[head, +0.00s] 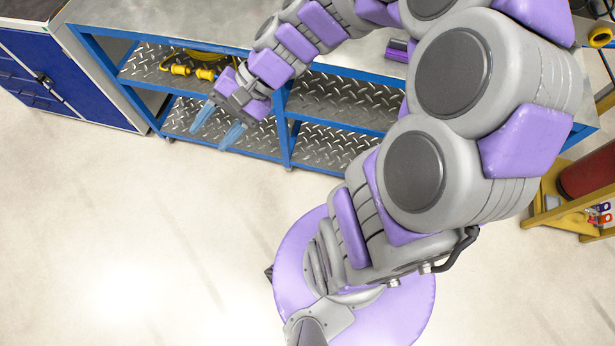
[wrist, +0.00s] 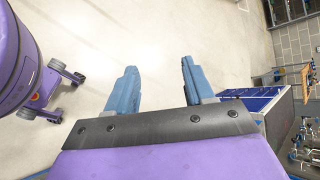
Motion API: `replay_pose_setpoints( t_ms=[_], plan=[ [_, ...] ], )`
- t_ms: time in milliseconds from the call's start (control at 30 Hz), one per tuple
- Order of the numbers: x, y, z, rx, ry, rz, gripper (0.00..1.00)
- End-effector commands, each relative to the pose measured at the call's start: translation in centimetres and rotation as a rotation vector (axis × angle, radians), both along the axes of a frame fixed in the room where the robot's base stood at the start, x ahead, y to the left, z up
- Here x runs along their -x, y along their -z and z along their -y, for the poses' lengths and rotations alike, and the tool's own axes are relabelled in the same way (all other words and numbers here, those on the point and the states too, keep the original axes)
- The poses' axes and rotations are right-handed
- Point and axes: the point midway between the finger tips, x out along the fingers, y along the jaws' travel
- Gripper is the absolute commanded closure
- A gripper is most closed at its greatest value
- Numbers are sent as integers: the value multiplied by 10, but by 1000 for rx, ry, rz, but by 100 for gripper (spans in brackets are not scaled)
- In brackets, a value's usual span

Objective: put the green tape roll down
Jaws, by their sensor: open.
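No green tape roll shows in either view. My gripper (head: 217,126) is open, its two blue fingers apart, in front of the left part of the blue-framed shelf bench (head: 284,125). In the wrist view my gripper (wrist: 158,68) has nothing between its fingers, only pale floor beyond them.
A yellow cable with plugs (head: 190,70) lies on the upper left shelf. A blue cabinet (head: 60,75) stands at the far left. A yellow stand with a red cylinder (head: 590,175) is at the right. The floor (head: 130,240) is clear at lower left.

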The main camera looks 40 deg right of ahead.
Motion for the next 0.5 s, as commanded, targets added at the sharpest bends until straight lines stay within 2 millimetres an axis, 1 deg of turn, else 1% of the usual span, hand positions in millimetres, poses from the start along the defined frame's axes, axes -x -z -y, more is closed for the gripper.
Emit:
replay_pose_setpoints(
  t_ms=[33, 67, 100, 167, 200, 300, 400, 500],
  plan=[
    [24, 2, -8, 83, -97, 20, 48],
    [37, 4, -10, 128, -151, 27, 48],
    [55, 7, -10, 193, -221, 39, 48],
    [79, 11, -6, 287, -318, 56, 48],
    [93, 13, -1, 353, -377, 67, 48],
    [126, 16, 18, 509, -512, 88, 48],
    [152, 17, 40, 644, -617, 99, 48],
    [168, 14, 59, 746, -682, 108, 48]
  ],
)
